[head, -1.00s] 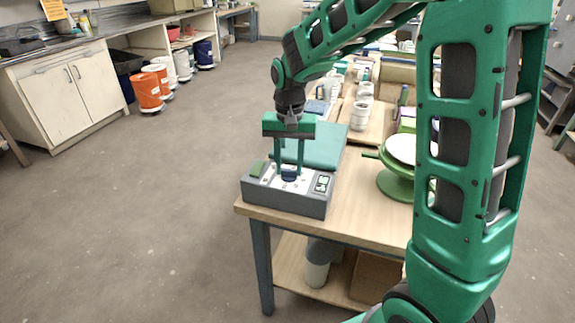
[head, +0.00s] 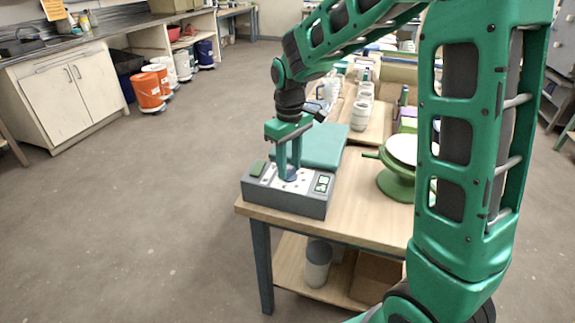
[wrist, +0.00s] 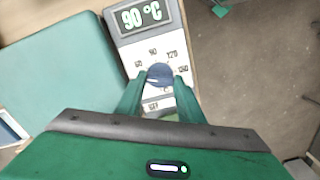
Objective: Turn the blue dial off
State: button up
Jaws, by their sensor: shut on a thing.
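The blue dial (wrist: 160,73) sits on the white panel of a grey control box (head: 285,201). In the wrist view, marks including 60, 90, 120 and OFF stand around it, and the display (wrist: 144,16) reads 90 °C. My gripper (head: 289,171) points down from above, with one green finger on each side of the dial, shut on it. In the head view the dial (head: 291,176) shows only partly between the fingers. Which mark the dial points to cannot be made out.
The box stands at the front left corner of a wooden table (head: 350,222). A teal slab (head: 324,146) lies behind it. A green banding wheel (head: 393,184) stands to the right, and several white cups (head: 361,112) stand farther back.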

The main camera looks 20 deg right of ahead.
aim_at(289, 169)
jog(key=n, duration=0.4)
jog(key=shift+w+n, duration=0.1)
jog(key=shift+n, duration=0.3)
dwell(0.4)
jog(key=o, duration=1.1)
jog(key=shift+c, duration=0.2)
jog(key=shift+r, duration=0.1)
notch_tip(289, 169, up, 11)
jog(key=shift+f, duration=0.2)
jog(key=shift+d, duration=0.1)
